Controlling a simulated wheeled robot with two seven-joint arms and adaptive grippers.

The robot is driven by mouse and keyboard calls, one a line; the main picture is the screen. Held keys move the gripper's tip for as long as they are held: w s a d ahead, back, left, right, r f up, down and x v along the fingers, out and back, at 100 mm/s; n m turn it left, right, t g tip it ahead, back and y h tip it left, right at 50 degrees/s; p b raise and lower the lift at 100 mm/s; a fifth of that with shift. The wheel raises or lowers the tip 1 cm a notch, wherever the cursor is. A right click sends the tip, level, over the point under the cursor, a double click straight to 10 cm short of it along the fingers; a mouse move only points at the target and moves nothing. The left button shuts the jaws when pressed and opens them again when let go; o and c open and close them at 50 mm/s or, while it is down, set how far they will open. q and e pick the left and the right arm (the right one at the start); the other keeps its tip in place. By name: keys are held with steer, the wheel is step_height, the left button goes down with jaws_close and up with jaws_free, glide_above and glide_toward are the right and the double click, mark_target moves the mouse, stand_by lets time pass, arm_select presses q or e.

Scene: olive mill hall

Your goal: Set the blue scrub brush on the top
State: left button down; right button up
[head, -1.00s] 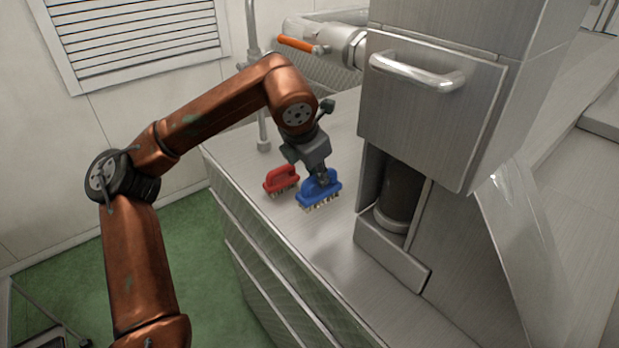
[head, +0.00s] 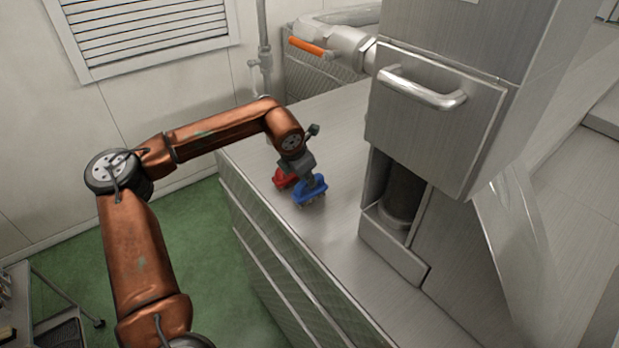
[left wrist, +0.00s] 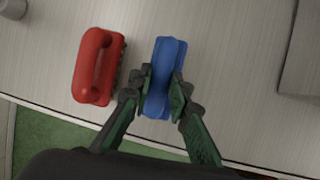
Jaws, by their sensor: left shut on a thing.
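The blue scrub brush (head: 311,190) is at the steel counter top (head: 335,235), bristles down. My left gripper (head: 307,178) is shut on its handle from above. In the left wrist view the blue brush (left wrist: 162,70) sits between the two fingers of the gripper (left wrist: 161,88). Whether the bristles touch the counter or hang just above it, I cannot tell. A red scrub brush (head: 285,178) is close by on the left, partly behind the gripper; it shows whole in the left wrist view (left wrist: 97,66). My right gripper is not in view.
A steel machine with a handled drawer (head: 436,120) and an open recess (head: 403,195) stands right of the brushes. A pipe with an orange lever (head: 307,46) is behind. The counter's front edge drops to a green floor (head: 190,225). Counter in front of the brushes is clear.

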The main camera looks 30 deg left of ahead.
arm_select(q)
steer(key=shift+f, duration=0.15)
steer(key=c, duration=2.2)
jaws_free()
steer(key=o, duration=0.4)
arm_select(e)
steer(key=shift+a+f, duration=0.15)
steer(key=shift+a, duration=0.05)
